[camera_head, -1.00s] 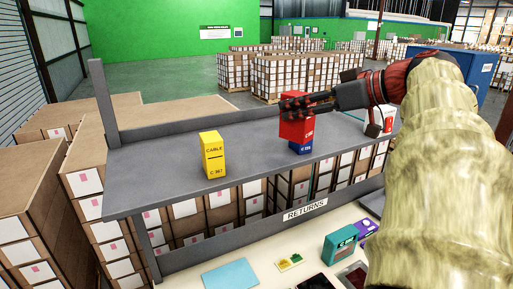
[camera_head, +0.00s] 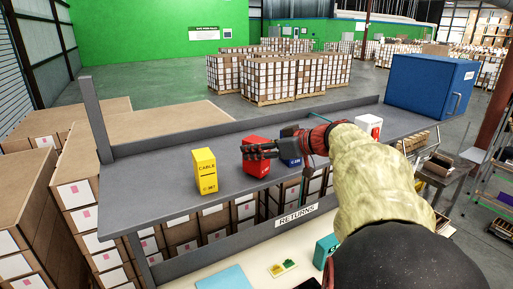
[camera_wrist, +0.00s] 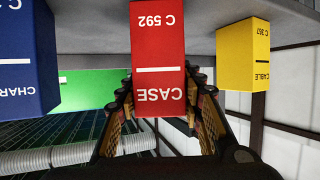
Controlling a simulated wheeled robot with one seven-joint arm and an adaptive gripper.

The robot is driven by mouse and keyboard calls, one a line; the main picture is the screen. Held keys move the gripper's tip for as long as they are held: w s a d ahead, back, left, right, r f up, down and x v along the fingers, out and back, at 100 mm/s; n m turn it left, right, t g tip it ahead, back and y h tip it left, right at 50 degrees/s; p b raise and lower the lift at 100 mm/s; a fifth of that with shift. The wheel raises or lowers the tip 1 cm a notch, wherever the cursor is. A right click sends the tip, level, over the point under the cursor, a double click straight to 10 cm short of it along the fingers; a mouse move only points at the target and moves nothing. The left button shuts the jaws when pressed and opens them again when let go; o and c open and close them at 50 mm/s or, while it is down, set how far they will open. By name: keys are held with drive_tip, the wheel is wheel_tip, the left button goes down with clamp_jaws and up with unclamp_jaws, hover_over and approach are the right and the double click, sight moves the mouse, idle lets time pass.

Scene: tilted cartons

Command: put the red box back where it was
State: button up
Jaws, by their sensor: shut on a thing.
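The red box (camera_head: 256,169), labelled CASE C 592, is upright at the shelf between the yellow box and the blue box. My gripper (camera_head: 262,149) is shut on its upper part. In the wrist view, which is upside down, the fingers (camera_wrist: 161,88) lie on both sides of the red box (camera_wrist: 158,42). Its base is cut off there, so I cannot tell whether it touches the shelf. The yellow CABLE box (camera_head: 206,171) stands apart to the left. The blue box (camera_head: 291,161) stands to the right, partly behind my gripper.
The grey shelf (camera_head: 170,205) carries a white-and-red box (camera_head: 368,126) and a large blue case (camera_head: 430,85) farther right. A RETURNS label (camera_head: 297,215) is on the rail below. Stacked cartons (camera_head: 85,190) stand at the left.

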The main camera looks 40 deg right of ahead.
drive_tip(key=shift+s+f, duration=0.1)
drive_tip(key=shift+f, duration=0.3)
drive_tip(key=shift+f+b, duration=0.2)
drive_tip(key=shift+b, duration=0.1)
drive_tip(key=o, duration=1.3)
drive_tip(key=shift+c, duration=0.2)
drive_tip(key=shift+r, duration=0.15)
drive_tip(key=shift+r+p, duration=0.15)
drive_tip(key=shift+p, duration=0.3)
drive_tip(key=b+v, duration=0.4)
drive_tip(key=v, duration=0.8)
